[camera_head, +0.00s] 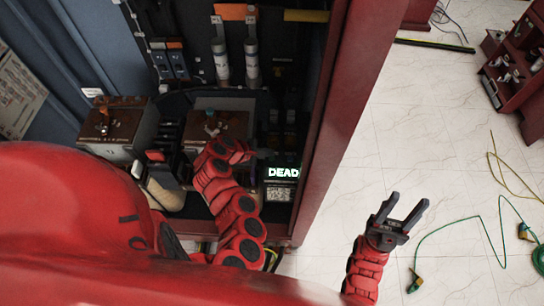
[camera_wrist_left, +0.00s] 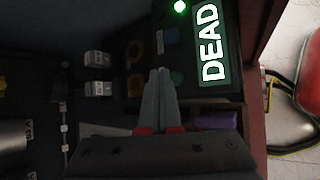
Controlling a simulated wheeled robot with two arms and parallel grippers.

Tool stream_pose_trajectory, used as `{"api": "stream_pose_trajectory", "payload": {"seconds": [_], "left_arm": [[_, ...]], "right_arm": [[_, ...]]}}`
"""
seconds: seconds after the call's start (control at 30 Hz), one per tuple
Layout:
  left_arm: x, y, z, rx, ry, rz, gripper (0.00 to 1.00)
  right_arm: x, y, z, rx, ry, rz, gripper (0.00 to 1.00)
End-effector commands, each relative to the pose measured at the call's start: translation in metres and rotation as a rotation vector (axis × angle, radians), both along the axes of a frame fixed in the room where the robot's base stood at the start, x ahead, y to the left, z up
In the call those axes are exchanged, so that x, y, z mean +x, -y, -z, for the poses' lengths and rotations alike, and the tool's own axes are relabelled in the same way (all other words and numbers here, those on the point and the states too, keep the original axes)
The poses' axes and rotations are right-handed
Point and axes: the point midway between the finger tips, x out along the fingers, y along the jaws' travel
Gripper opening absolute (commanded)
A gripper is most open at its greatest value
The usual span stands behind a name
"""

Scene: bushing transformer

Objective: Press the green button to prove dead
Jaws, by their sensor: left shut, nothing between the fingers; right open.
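A lit display reading DEAD (camera_head: 284,172) is inside the cabinet at its lower right. The same DEAD display (camera_wrist_left: 209,45) shows large in the left wrist view. A small glowing green round spot (camera_wrist_left: 180,6) sits beside it at the top edge; I cannot tell whether it is the button or a lamp. My left gripper (camera_head: 266,153) reaches into the cabinet near the display. Its fingers are together and empty in the left wrist view (camera_wrist_left: 160,73), beside the panel. I cannot tell whether they touch it. My right gripper (camera_head: 403,211) is open and empty outside the cabinet, over the floor.
The cabinet's red side wall (camera_head: 345,110) stands just right of my left gripper. Brown-topped boxes (camera_head: 120,122) and dark parts crowd the cabinet. Green cables (camera_head: 455,228) lie on the pale floor, and a red shelf unit (camera_head: 515,65) stands at upper right.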

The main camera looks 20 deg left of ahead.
Motion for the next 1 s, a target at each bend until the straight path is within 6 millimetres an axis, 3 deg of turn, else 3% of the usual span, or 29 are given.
{"api": "stream_pose_trajectory", "payload": {"seconds": [0.17, 0.63, 1.0], "left_arm": [[0.0, 0.0, -0.004, 0.0, 0.0, 0.0, 0.0], [0.0, 0.0, -0.048, 0.0, -0.001, 0.001, 0.0], [0.0, 0.0, -0.05, 0.0, 0.0, 0.0, 0.0]], "right_arm": [[0.0, 0.0, -0.003, 0.0, 0.0, 0.0, 0.5], [0.0, 0.0, -0.033, 0.0, 0.0, 0.0, 0.5], [0.0, 0.0, -0.032, 0.0, 0.0, 0.0, 0.5]]}}
